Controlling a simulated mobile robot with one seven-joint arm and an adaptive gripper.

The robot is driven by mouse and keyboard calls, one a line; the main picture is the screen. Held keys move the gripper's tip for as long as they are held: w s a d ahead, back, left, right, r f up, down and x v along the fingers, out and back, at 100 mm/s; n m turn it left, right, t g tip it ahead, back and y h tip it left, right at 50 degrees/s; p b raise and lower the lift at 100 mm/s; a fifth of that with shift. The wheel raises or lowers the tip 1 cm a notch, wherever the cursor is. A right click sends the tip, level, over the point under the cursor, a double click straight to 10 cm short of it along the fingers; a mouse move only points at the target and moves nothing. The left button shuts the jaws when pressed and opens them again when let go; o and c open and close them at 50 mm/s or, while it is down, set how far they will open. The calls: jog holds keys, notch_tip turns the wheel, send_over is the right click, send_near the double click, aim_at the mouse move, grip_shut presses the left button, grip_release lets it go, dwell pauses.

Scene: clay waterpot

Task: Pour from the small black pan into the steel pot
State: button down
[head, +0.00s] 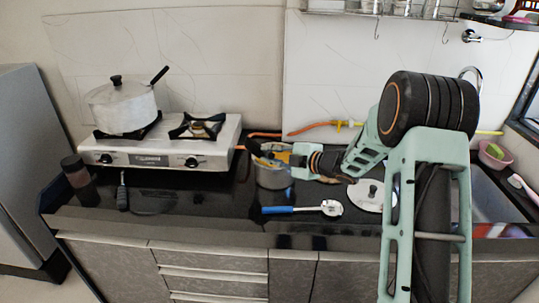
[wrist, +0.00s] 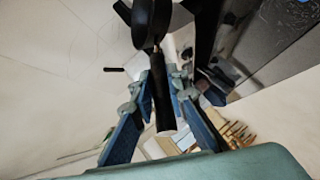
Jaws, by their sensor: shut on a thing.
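My gripper (head: 286,156) is shut on the black handle of the small black pan (wrist: 152,22). In the wrist view the handle runs between my two fingers (wrist: 161,95) and the round pan is at the top edge. In the head view a dark part at my fingertips seems to be the pan, over the open steel pot (head: 272,179). The pot stands on the black counter, left of my arm. Orange and yellow patches show at its mouth; I cannot tell whether they are its contents. The pan's inside and its exact tilt are hidden.
A lidded pale pot (head: 122,108) stands on the left burner of the white stove (head: 165,146). A blue-handled ladle (head: 300,210) and a round lid (head: 368,196) lie in front. A dark jar (head: 76,170) stands left. A sink is at right.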

jog(key=shift+r, duration=0.15)
jog(key=shift+w+d+r+m+y+p, duration=0.3)
jog(key=shift+d+m+p, duration=0.2)
jog(key=shift+p, duration=0.2)
jog(key=shift+w+d+r, duration=0.1)
dwell(0.7)
jog(key=shift+w+d+r+m+y+p, duration=0.3)
jog(key=shift+d+m+p, duration=0.2)
jog(key=shift+p, duration=0.15)
dwell(0.5)
jog(key=shift+w+d+r+m+y+p, duration=0.25)
jog(key=shift+w+d+m+y+p, duration=0.15)
jog(key=shift+d+m, duration=0.15)
jog(key=shift+d, duration=0.1)
dwell(0.6)
